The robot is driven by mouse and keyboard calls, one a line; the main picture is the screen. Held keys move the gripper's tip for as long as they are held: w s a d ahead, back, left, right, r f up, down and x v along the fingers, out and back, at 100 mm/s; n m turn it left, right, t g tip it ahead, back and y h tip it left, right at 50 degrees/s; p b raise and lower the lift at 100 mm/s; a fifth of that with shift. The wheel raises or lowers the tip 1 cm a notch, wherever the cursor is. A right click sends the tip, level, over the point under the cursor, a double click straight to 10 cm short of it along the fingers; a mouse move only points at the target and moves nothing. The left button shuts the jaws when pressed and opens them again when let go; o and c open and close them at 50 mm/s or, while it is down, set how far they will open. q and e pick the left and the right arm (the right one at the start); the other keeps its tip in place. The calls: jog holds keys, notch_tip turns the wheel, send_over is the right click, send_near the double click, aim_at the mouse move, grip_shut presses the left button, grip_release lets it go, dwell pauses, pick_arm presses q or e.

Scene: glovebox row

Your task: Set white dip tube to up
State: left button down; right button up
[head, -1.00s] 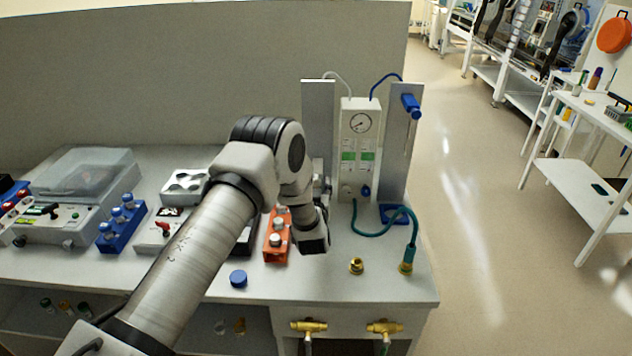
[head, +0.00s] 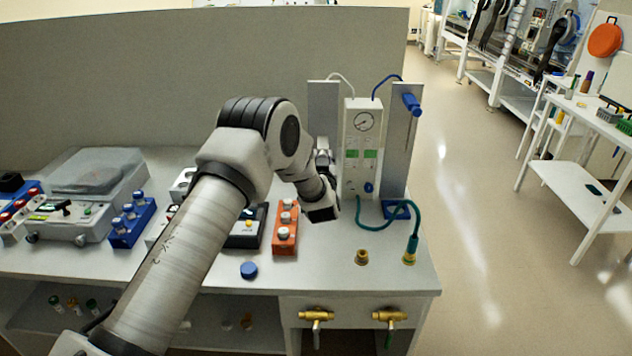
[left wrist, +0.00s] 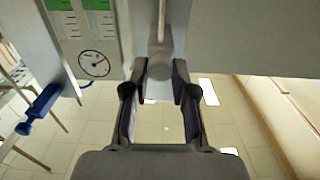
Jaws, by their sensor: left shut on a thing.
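My left gripper (head: 323,150) is in front of the left grey panel (head: 323,95), beside the white gauge box (head: 362,150). In the left wrist view its fingers (left wrist: 160,78) are closed in on a pale piece (left wrist: 157,60) against the grey panel, taken as the white dip tube's holder. A thin pale rod (left wrist: 161,20) runs in line with it. In the head view my gripper and wrist hide most of the white dip tube. My right gripper is not in view.
On the right panel, a blue holder (head: 411,104) with a thin rod sits high, above a blue base (head: 397,209). A green hose (head: 375,226) curls on the bench front. An orange block (head: 285,228) and blue cap (head: 249,270) lie left of it.

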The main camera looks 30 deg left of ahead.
pick_arm(q)
notch_tip(320, 180, up, 14)
jog(key=p, duration=0.3)
jog(key=shift+r, duration=0.15)
jog(key=c, duration=1.2)
grip_release()
jog(key=shift+o, duration=1.2)
jog(key=shift+w, duration=0.1)
jog(key=shift+a+f, duration=0.1)
jog(key=shift+f, duration=0.1)
jog(key=v, duration=1.2)
jog(key=shift+w+f, duration=0.1)
jog(key=shift+w, duration=0.05)
